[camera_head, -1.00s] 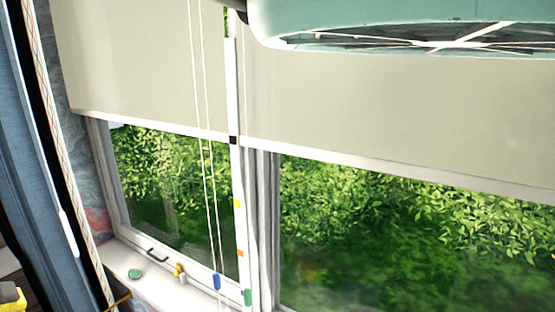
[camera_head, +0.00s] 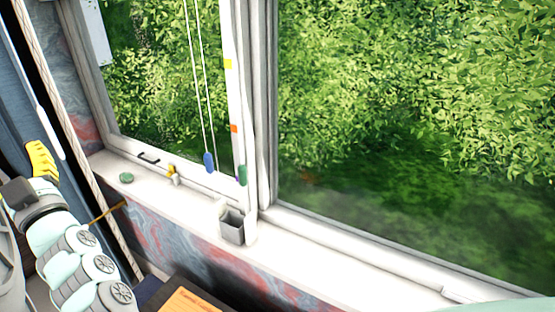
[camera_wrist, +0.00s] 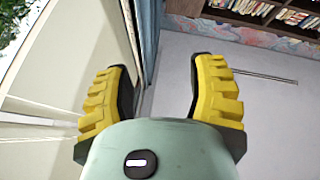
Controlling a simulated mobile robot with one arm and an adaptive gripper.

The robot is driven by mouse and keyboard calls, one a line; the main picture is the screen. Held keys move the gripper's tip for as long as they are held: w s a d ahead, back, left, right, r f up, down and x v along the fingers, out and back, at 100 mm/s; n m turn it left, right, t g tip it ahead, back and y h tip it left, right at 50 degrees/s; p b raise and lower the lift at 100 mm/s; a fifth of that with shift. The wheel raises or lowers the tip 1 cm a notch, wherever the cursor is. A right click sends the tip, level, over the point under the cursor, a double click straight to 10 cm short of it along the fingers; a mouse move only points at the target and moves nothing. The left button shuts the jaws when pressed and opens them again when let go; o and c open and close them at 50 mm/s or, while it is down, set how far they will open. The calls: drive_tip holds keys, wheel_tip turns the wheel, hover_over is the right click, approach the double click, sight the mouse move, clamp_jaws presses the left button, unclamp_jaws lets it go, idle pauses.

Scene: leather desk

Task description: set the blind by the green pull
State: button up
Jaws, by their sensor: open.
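The green pull (camera_head: 243,175) hangs low against the white strip beside the window post, just above the sill. A blue pull (camera_head: 209,162) hangs on two thin white cords to its left. The blind is outside the head view. My gripper (camera_head: 42,160) is at the far left in the head view, well apart from both pulls, and only part of its yellow fingers shows. In the wrist view my gripper (camera_wrist: 160,85) is open, with nothing between its two yellow fingers.
A small grey box (camera_head: 232,226) stands on the white sill (camera_head: 300,250) below the green pull. A green disc (camera_head: 126,178) and a brass window fitting (camera_head: 173,174) are further left. A rope (camera_head: 85,160) and blue curtain (camera_head: 35,120) hang near my arm.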

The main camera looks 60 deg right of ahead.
drive_tip(key=d+f+m+g+h+b, duration=0.3)
drive_tip(key=d+f+h+b, duration=0.25)
drive_tip(key=d+f, duration=0.25)
drive_tip(key=m+g+h+b, duration=1.1)
drive_tip(key=m+g+b, duration=0.25)
drive_tip(key=g, duration=0.25)
approach(240, 177)
drive_tip(key=p+x, duration=0.4)
drive_tip(key=x, duration=0.4)
drive_tip(key=shift+d+r, duration=0.2)
drive_tip(key=shift+d, duration=0.15)
drive_tip(key=shift+p+x, duration=0.3)
drive_tip(key=shift+x, duration=1)
drive_tip(key=shift+f, duration=0.15)
drive_tip(key=shift+c, duration=0.3)
